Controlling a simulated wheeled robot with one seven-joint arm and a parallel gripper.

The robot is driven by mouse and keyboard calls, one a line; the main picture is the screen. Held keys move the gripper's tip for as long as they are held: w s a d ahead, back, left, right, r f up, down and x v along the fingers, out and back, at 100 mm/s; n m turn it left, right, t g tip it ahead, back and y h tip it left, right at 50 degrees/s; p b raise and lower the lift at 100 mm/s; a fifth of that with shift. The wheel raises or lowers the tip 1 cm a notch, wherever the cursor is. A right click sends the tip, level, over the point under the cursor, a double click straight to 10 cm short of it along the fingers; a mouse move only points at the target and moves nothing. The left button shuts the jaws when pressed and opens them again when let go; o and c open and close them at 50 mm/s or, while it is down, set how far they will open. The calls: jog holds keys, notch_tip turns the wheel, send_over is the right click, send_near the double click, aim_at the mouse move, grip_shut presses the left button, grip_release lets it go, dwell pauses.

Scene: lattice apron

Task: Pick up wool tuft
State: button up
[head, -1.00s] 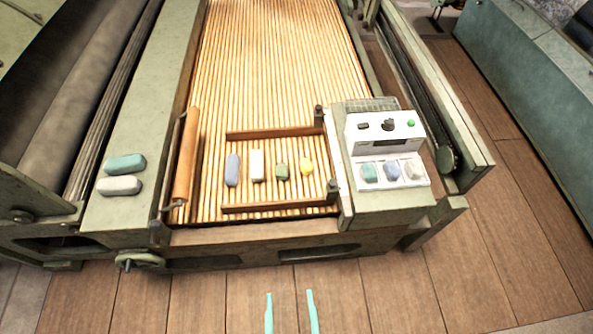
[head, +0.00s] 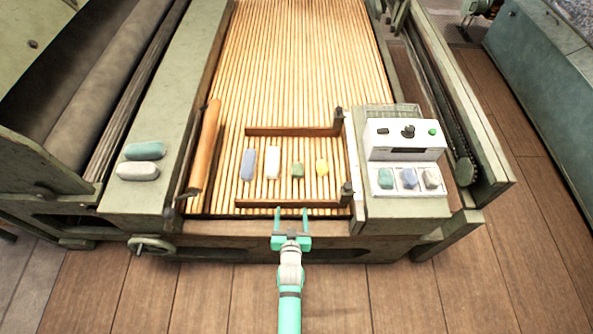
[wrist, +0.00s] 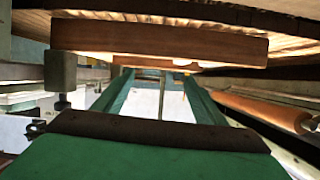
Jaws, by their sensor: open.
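Several small tufts lie on the slatted lattice between two wooden rails: a blue one (head: 247,164), a white one (head: 273,162), an olive-green one (head: 298,170) and a yellow one (head: 322,167). I cannot tell which is the wool tuft. My gripper (head: 291,213) is open and empty, at the near edge of the lattice by the front rail (head: 285,203), short of all the tufts. In the wrist view, the green fingers (wrist: 158,88) are spread with nothing clear between them, and a wooden rail (wrist: 160,40) crosses beyond them. No tuft can be made out there.
A teal piece (head: 144,150) and a grey piece (head: 137,171) lie on the left frame. A white control box (head: 404,140) stands right, with a tray of teal, blue and grey pieces before it. A wooden roller (head: 204,148) flanks the lattice. Dark posts (head: 346,192) end the rails.

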jog(key=g, duration=0.2)
send_near(298, 172)
jog(key=shift+n, duration=0.3)
jog(key=x, duration=0.5)
jog(key=shift+w+a+f, duration=0.15)
jog(key=shift+w+f, duration=0.05)
jog(key=shift+f, duration=0.15)
jog(key=shift+w+a+f, duration=0.1)
jog(key=shift+w+a, duration=0.05)
jog(key=shift+a, duration=0.05)
jog(key=shift+w+d+f, duration=0.2)
jog(key=shift+w+f, duration=0.05)
jog(key=shift+w, duration=0.35)
jog(key=shift+w+d+f, duration=0.2)
jog(key=shift+w, duration=0.4)
jog(key=shift+x, duration=1.1)
jog(key=shift+a, duration=0.15)
jog(key=shift+w, duration=0.1)
jog(key=c, duration=1.1)
